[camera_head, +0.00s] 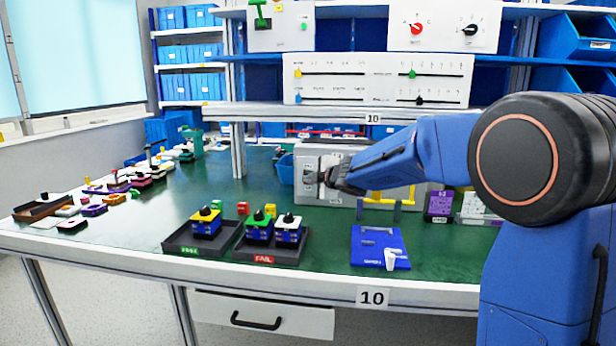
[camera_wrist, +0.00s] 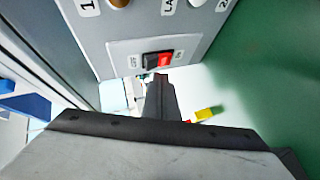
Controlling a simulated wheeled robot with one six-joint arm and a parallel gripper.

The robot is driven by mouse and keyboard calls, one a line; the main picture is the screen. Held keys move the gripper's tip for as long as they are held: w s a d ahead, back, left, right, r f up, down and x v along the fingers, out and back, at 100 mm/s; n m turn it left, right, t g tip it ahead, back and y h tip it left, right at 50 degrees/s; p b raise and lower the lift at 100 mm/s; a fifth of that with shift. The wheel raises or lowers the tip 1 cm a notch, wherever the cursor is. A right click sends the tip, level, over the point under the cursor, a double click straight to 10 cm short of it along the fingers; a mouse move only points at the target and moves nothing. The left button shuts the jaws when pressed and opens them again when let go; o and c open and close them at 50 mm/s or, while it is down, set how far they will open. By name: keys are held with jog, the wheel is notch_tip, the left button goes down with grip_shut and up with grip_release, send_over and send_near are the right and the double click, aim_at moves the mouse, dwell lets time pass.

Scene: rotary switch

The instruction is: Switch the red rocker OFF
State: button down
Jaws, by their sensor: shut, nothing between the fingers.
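The red rocker (camera_wrist: 165,59) shows in the wrist view on a light plate on the front of a grey box (camera_wrist: 190,20). Its left half is black and its right half is red. Small labels stand on either side of it, too blurred to read surely. My gripper (camera_wrist: 159,80) is shut and empty. Its tip is just below the rocker in that view; I cannot tell whether it touches. In the head view my gripper (camera_head: 330,177) is at the front of the grey box (camera_head: 310,160), and the rocker cannot be made out there.
The box also carries a brown knob (camera_wrist: 118,3) and numbered labels. On the green table (camera_head: 150,215) stand dark trays (camera_head: 203,250) with small blocks and a blue plate (camera_head: 365,255). A yellow handle (camera_head: 388,201) is to the right of my gripper.

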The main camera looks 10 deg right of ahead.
jog(key=shift+w, duration=0.1)
jog(key=shift+w+d+r, duration=0.1)
jog(key=shift+w, duration=0.15)
jog(key=shift+w+d, duration=0.1)
jog(key=shift+w, duration=0.2)
dwell(0.7)
jog(key=shift+s, duration=0.1)
jog(key=shift+s+a, duration=0.25)
jog(key=shift+s, duration=0.4)
jog(key=shift+s+a+f, duration=0.15)
jog(key=shift+s+a, duration=0.05)
jog(key=shift+s, duration=0.6)
jog(key=shift+s+a+f, duration=0.15)
jog(key=shift+s+a, duration=0.1)
jog(key=shift+s, duration=0.55)
jog(key=shift+s+a+f, duration=0.15)
jog(key=shift+s+a, duration=0.05)
jog(key=shift+s, duration=0.6)
